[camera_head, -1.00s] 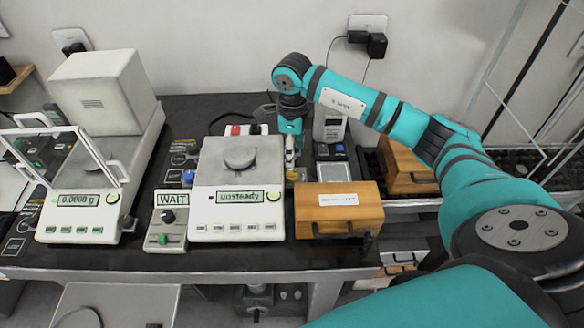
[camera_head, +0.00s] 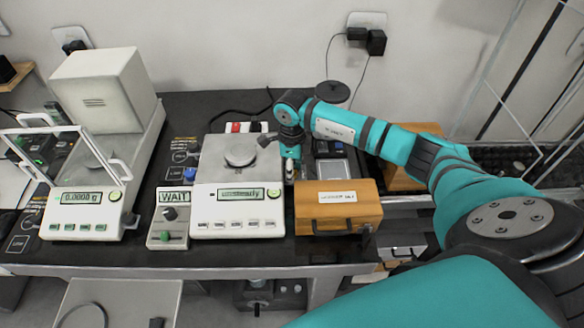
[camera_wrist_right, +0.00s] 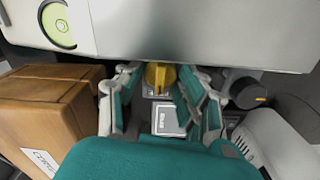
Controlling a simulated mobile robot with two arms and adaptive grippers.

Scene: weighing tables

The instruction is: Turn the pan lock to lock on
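The pan lock appears to be a yellow knob (camera_wrist_right: 159,75) on a small light plate beside the right-hand balance (camera_wrist_right: 215,30). My right gripper (camera_wrist_right: 158,84) is open in the right wrist view, one finger on each side of the knob. I cannot tell whether the fingers touch it. In the head view my right gripper (camera_head: 290,163) points down just right of the balance (camera_head: 239,195), hiding most of the knob. The balance display (camera_head: 241,194) is blurred. My left gripper is not in view.
A wooden box (camera_head: 338,220) stands close to the right of the balance. A dark round knob (camera_wrist_right: 248,92) and a white device (camera_wrist_right: 272,145) lie right of my gripper in the wrist view.

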